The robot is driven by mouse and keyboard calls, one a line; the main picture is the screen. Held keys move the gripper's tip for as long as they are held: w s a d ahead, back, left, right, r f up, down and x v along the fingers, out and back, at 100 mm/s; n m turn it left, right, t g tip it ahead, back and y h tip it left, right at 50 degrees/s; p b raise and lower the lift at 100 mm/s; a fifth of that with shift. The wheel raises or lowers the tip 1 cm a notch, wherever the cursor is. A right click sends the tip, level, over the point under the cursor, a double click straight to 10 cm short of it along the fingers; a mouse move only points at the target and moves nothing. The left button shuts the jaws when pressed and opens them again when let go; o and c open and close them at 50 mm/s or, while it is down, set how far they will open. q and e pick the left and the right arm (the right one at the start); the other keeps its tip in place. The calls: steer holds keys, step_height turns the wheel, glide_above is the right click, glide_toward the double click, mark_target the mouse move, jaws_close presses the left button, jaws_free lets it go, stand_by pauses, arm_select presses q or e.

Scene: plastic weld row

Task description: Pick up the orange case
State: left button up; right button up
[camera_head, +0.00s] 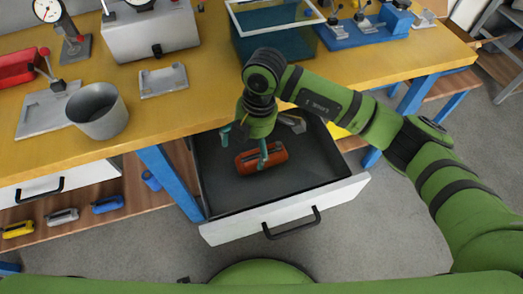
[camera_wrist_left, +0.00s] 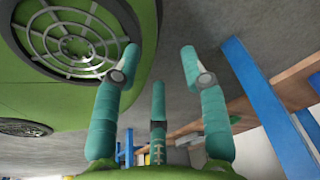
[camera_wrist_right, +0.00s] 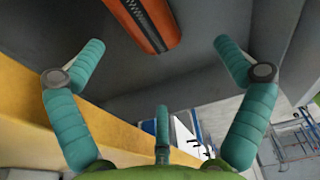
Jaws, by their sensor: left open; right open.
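The orange case (camera_head: 276,157) lies in the open drawer (camera_head: 215,201), on its dark floor. One finger of my right gripper (camera_head: 243,146) crosses in front of it in the head view. In the right wrist view the case (camera_wrist_right: 146,20) shows at the top, with a dark zip-like strip along it, beyond and between the fingertips of my right gripper (camera_wrist_right: 145,55). The right gripper is open and empty, above the case. My left gripper (camera_wrist_left: 160,65) is open and empty in the left wrist view, near my green base. It is not seen in the head view.
A grey object (camera_head: 292,122) lies at the back of the drawer, partly hidden by my right arm. The yellow bench (camera_head: 200,95) above holds a grey cup (camera_head: 97,110), gauges and a teal bin (camera_head: 262,40). Small coloured cases, including a blue one (camera_head: 107,204), lie on the lower shelf.

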steer(key=w+d, duration=0.1)
steer(key=w+d+m+h, duration=0.1)
steer(key=d, duration=0.1)
steer(key=shift+w+d+f+t+h, duration=0.1)
steer(key=shift+t+h, duration=0.2)
steer(key=f, duration=0.4)
steer(key=a+f, duration=0.1)
steer(key=f, duration=0.1)
steer(key=shift+w+f, duration=0.1)
steer(key=shift+f, duration=0.2)
steer(key=shift+c, duration=1.2)
steer(key=c, duration=0.9)
arm_select(q)
steer(key=shift+s+d, duration=0.2)
steer(key=shift+s, duration=0.45)
arm_select(e)
steer(key=shift+c, duration=0.2)
